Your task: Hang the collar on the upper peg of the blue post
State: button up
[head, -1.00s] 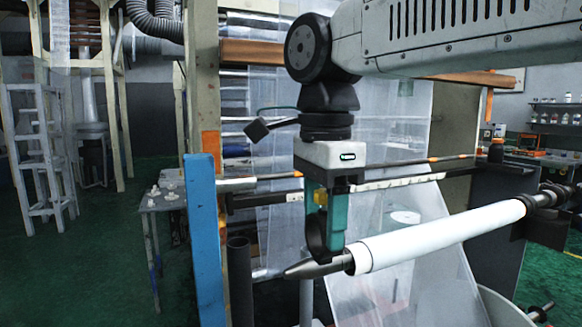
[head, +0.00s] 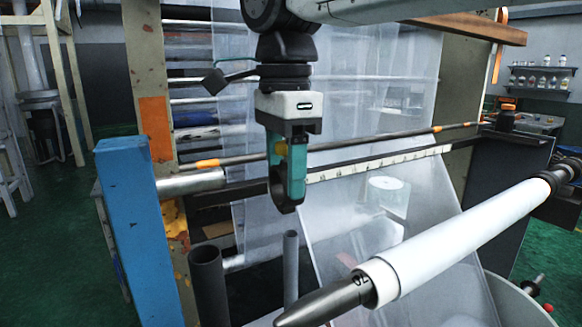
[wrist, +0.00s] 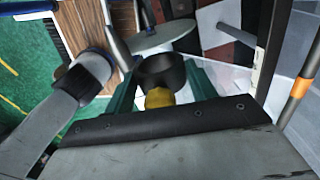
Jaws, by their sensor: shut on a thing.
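My gripper (head: 285,172) has teal fingers and is shut on the collar (head: 286,199), a dark ring hanging below them. In the wrist view the collar (wrist: 162,68) is an open dark ring beyond the fingers, with a yellow part (wrist: 160,98) between them.
A white roll (head: 455,240) on a spindle with a pointed grey tip (head: 325,302) juts in at the right front. Two dark upright tubes, a thick one (head: 208,285) and a thin one (head: 290,268), stand low in the middle.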

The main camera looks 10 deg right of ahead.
jog(key=shift+w+a, duration=1.5)
jog(key=shift+w, duration=1.35)
jog(key=shift+s+a, duration=0.4)
jog(key=shift+a, duration=1.1)
jog(key=shift+s+a, duration=0.4)
jog(key=shift+a, duration=1.15)
jog(key=shift+s+a, duration=0.4)
jog(key=shift+a, duration=1.1)
jog(key=o, duration=1.5)
